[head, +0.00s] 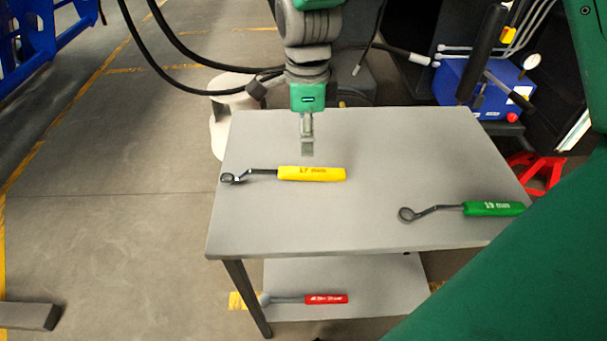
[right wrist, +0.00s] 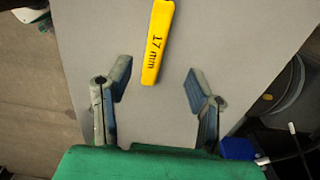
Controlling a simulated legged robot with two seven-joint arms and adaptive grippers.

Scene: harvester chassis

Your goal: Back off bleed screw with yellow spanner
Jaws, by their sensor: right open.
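The yellow spanner (head: 311,174) lies flat on the grey table top, its handle marked 17 mm and its dark ring end (head: 228,178) pointing left. My right gripper (head: 307,148) is above the table, just behind the yellow handle in the head view. In the right wrist view its two fingers (right wrist: 158,84) are spread wide and empty. The yellow handle (right wrist: 157,42) shows beyond and between them, with its end towards me; the ring end is out of that view. I cannot make out the bleed screw. My left gripper is not in view.
A green 13 mm spanner (head: 494,209) lies at the table's right side. A red-handled tool (head: 326,299) is on the lower shelf (head: 380,290). A blue unit (head: 470,85) with a gauge (head: 531,61) stands behind right. Black hoses hang behind the table. The table's front left is bare.

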